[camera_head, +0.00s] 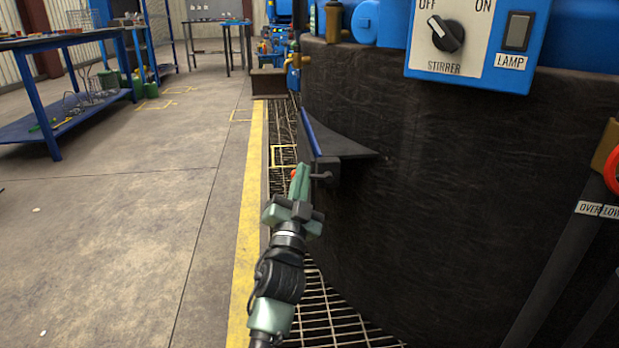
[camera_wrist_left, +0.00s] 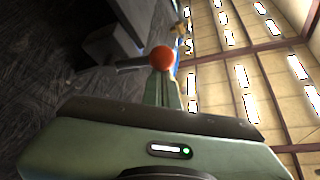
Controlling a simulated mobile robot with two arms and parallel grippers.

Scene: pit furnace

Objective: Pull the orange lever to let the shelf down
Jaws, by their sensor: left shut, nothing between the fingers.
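A short dark rod (camera_head: 320,176) runs from a bracket under the shelf towards the knob. In the left wrist view the orange knob (camera_wrist_left: 162,58) sits just beyond the fingertips. The dark shelf (camera_head: 340,147) with a blue front edge juts from the side of the black tank. My left gripper (camera_head: 300,172) is shut with nothing between its fingers. Its fingers (camera_wrist_left: 161,86) are close to the knob; I cannot tell whether they touch it. My right gripper is not in view.
The black tank (camera_head: 450,190) fills the right side, with a blue stirrer panel (camera_head: 478,40) on it. A floor grating (camera_head: 325,310) lies along its base beside a yellow line (camera_head: 247,210). Open concrete floor and a blue workbench (camera_head: 60,120) are on the left.

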